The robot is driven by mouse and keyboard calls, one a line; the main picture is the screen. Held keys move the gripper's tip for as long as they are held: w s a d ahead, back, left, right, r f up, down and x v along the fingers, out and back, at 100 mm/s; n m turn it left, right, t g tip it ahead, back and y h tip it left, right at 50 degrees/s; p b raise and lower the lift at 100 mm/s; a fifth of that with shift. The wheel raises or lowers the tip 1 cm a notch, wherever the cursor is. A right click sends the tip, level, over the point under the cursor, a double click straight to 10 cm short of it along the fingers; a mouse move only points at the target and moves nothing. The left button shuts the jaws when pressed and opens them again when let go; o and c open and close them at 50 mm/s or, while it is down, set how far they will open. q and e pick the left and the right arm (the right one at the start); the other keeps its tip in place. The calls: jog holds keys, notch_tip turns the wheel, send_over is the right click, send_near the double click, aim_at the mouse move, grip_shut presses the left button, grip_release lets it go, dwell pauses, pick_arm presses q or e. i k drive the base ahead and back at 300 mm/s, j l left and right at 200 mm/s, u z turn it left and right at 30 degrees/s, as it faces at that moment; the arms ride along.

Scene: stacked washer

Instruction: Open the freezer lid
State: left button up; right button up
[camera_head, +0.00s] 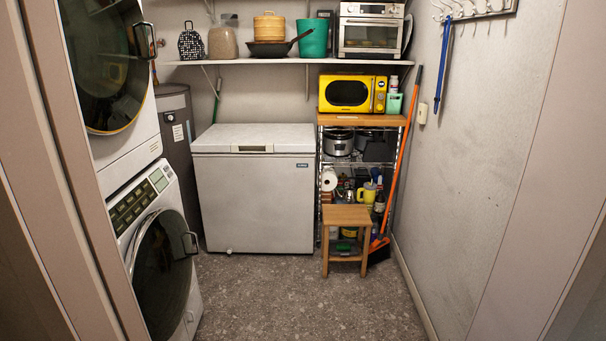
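The white chest freezer (254,203) stands against the back wall, left of the middle. Its lid (254,137) is shut, lying flat on the body. A handle (251,148) shows at the lid's front edge. Neither of my grippers shows in the head view.
Stacked washers (165,250) stand on the left, the upper door (105,65) facing the room. A wooden stool (346,218) and a shelf rack (360,147) stand right of the freezer. A laden wall shelf (270,61) hangs above it. The floor (300,298) in front is clear.

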aim_at(293, 138)
jog(key=i, duration=0.75)
jog(key=i+l+u, duration=0.1)
jog(key=i, duration=0.6)
jog(key=i+l, duration=0.1)
jog(key=i, duration=0.65)
